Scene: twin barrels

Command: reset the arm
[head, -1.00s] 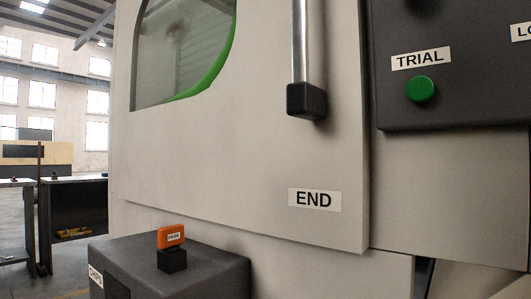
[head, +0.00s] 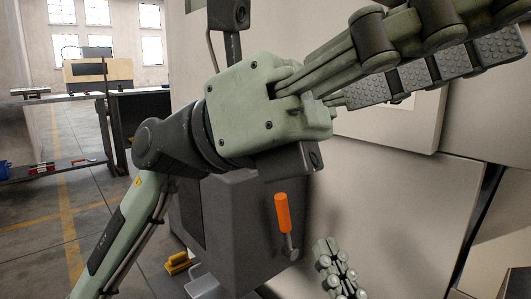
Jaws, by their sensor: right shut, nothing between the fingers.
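My left arm comes in from the lower left, and its gripper (head: 470,45) crosses the upper right close to the camera. Its fingers point right and stand apart, with a ribbed pad in view and nothing seen between them; the tips reach the picture's edge. My right gripper (head: 340,268) shows small at the bottom, right of centre. Its fingers are together and empty, beside the pale machine and to the right of the dark box.
The pale machine (head: 375,205) fills the right. A dark box (head: 225,215) stands against it, with an orange-handled lever (head: 283,212) on its side. A yellow item (head: 178,263) lies low beside it. Open floor (head: 60,225) and a bench (head: 150,100) are at left.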

